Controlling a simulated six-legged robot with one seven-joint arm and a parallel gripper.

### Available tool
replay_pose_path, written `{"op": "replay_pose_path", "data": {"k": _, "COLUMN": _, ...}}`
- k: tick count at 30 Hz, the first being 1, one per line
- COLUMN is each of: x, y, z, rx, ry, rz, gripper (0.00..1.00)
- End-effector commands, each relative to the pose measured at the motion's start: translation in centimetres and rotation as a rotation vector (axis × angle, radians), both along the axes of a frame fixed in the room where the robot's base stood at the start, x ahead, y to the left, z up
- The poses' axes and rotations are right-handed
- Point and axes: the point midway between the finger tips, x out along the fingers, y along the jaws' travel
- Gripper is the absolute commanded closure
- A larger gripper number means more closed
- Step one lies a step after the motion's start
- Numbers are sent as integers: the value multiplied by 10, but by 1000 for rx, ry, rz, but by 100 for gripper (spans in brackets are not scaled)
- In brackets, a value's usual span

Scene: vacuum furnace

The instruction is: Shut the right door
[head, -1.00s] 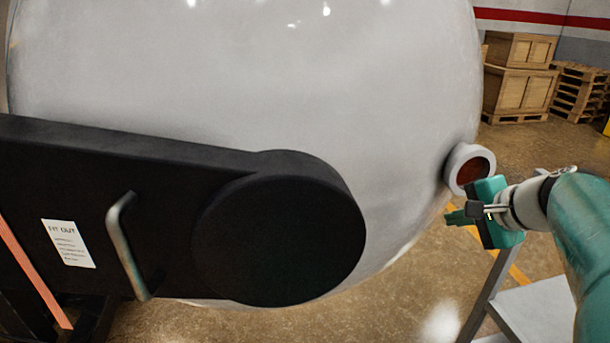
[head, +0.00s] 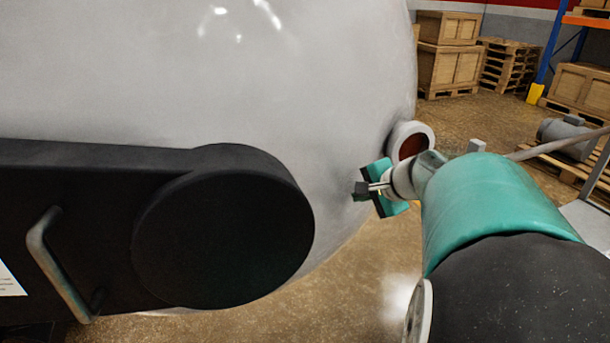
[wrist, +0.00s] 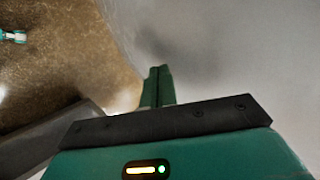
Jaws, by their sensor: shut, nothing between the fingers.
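The large pale grey domed door (head: 200,90) fills most of the head view. A black hinge arm (head: 100,170) with a round black boss (head: 225,240) and a metal handle (head: 60,265) crosses its lower left. A short round port (head: 410,143) with a dark red face sticks out at its right edge. My gripper (head: 361,190) is just below and left of the port, in front of the dome's right edge. In the wrist view the shut fingers (wrist: 158,85) point along the grey surface, with a shadow on it. I cannot tell whether they touch.
Wooden crates (head: 447,55) and pallets (head: 508,63) stand at the back right, beside a rack with an orange beam (head: 588,20). A grey motor (head: 570,137) sits on a pallet at the right. Brown floor below the dome is open.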

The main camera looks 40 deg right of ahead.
Motion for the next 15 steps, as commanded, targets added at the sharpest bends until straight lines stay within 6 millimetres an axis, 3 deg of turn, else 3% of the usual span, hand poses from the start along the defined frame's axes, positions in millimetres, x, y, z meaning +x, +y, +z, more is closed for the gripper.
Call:
{"op": "replay_pose_path", "data": {"k": 6, "x": 20, "y": 0, "z": 1, "rx": 1, "ry": 1, "rz": -1, "gripper": 100}}
{"op": "replay_pose_path", "data": {"k": 15, "x": 21, "y": 0, "z": 1, "rx": 0, "ry": 0, "rz": 0, "gripper": 100}}
